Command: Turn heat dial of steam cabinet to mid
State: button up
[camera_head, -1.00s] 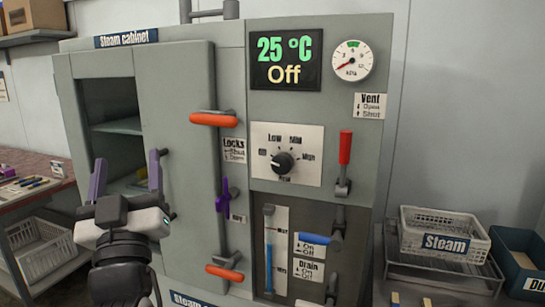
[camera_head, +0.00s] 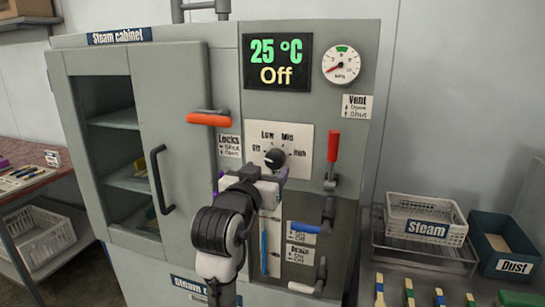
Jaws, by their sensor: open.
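The steam cabinet (camera_head: 225,60) stands in front of me, with its door (camera_head: 175,100) on the left. The heat dial (camera_head: 275,158) is a black round knob on a white plate marked Off, Low, Mid and High. I cannot tell exactly where its pointer aims; the display (camera_head: 277,62) reads 25 °C and Off. My gripper (camera_head: 252,174) is open and empty, raised just below and in front of the dial, and covers the lower part of its plate. Whether a finger touches the dial is unclear.
A red vent lever (camera_head: 333,147) stands right of the dial. Blue (camera_head: 304,228) and grey (camera_head: 321,272) levers sit below. An orange lock handle (camera_head: 209,119) is at upper left. Steam (camera_head: 428,229) and Dust (camera_head: 514,267) bins stand to the right.

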aim_at(273, 162)
jog(key=shift+p+x, duration=0.7)
jog(key=shift+x, duration=2.1)
jog(key=c, duration=1)
